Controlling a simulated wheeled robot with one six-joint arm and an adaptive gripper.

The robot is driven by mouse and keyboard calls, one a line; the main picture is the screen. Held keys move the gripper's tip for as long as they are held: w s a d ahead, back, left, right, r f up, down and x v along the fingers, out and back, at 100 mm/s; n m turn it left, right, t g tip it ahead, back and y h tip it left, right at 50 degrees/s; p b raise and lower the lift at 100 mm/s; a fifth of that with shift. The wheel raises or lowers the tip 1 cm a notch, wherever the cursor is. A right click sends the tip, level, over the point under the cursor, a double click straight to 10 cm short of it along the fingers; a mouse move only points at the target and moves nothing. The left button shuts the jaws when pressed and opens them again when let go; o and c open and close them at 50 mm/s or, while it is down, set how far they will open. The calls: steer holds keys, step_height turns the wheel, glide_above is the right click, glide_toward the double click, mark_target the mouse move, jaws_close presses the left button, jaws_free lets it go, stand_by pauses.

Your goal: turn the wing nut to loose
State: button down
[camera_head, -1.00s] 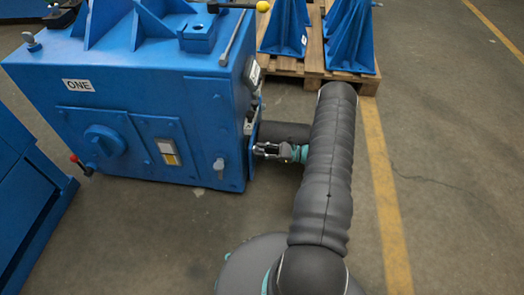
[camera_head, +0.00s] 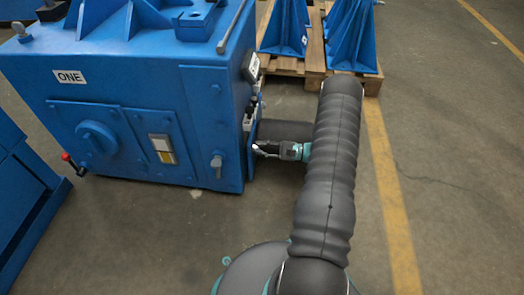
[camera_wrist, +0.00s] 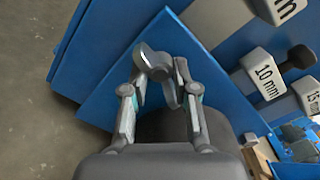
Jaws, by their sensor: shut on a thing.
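My gripper (camera_head: 268,150) reaches from the right to the blue panel at the machine's right side in the head view. In the wrist view, my gripper (camera_wrist: 158,88) has its two fingers closed in on the grey wing nut (camera_wrist: 158,72), which stands in front of a blue plate (camera_wrist: 110,95). The fingers partly hide the nut, so the angle of its wings is hard to read. In the head view the nut is too small and covered to make out.
The blue machine marked ONE (camera_head: 120,110) fills the left. Labelled size blocks, such as the 10 mm block (camera_wrist: 265,77), sit right of the plate. A wooden pallet (camera_head: 312,68) with blue brackets stands behind. Open floor (camera_head: 450,190) lies to the right.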

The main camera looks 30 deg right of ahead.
stand_by(0.3)
steer(key=c, duration=1.1)
jaws_free()
steer(key=shift+c, duration=0.2)
steer(key=v, duration=1.2)
